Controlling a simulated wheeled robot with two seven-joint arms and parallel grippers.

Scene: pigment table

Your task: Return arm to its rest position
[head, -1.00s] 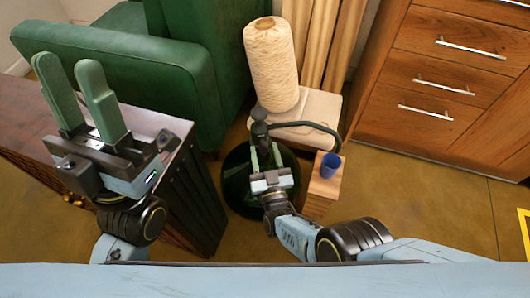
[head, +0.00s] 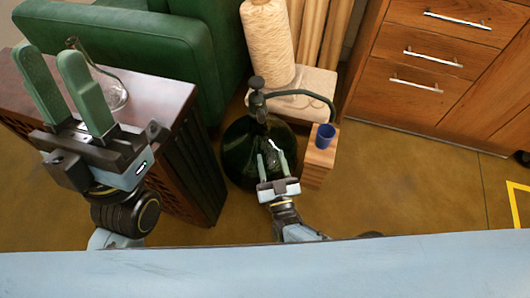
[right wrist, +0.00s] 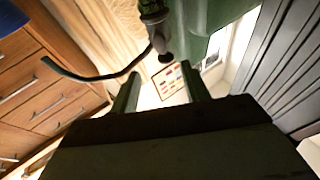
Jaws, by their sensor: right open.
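My left gripper (head: 46,53) is open and empty, its two green fingers apart above the dark cabinet at the left of the head view. My right gripper (head: 272,156) is open in front of the dark green glass vessel (head: 236,150), with nothing seen between its fingers. From the head view I cannot tell whether it touches the glass. In the right wrist view my right gripper (right wrist: 160,72) shows its two fingers apart, with the vessel's dark nozzle or valve (right wrist: 155,25) and hose beyond them. Most of my right arm is hidden behind the pale blue bar.
A dark wooden cabinet (head: 160,100) bears a clear glass flask (head: 112,97). A blue cup (head: 325,134) stands on a wooden block (head: 318,160). A cream spool (head: 268,40) stands behind the vessel. A green armchair (head: 120,40) and wooden drawers (head: 400,75) flank the back.

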